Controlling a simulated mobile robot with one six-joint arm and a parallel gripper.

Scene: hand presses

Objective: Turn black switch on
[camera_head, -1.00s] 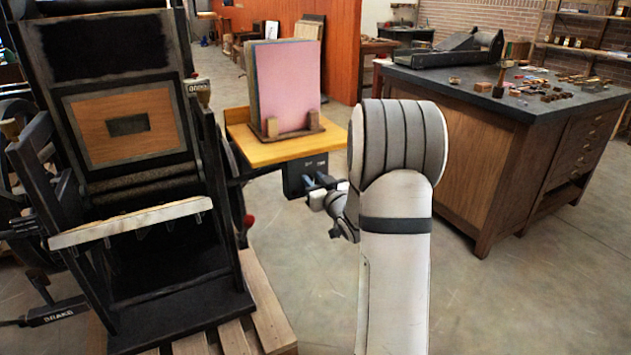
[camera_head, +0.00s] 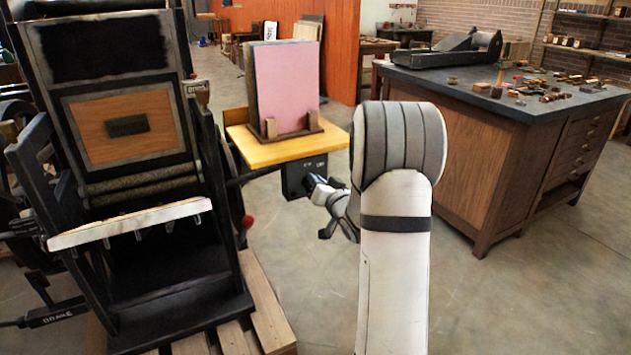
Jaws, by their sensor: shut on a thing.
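A black switch box (camera_head: 294,180) hangs under the front edge of the small wooden shelf, with small pale markings on its front. My gripper (camera_head: 315,184) is at the box's right front and is shut on the black switch. The fingertips are small and dark here, and the switch lever itself is hidden by them, so I cannot tell its position. My wrist and pale forearm rise from the bottom of the view to the right of the box.
The wooden shelf (camera_head: 272,152) carries upright pink sheets (camera_head: 287,88). A black hand press (camera_head: 128,295) on a pallet stands left, with a red knob (camera_head: 248,222) nearby. A dark-topped cabinet (camera_head: 470,185) stands right. Floor between is clear.

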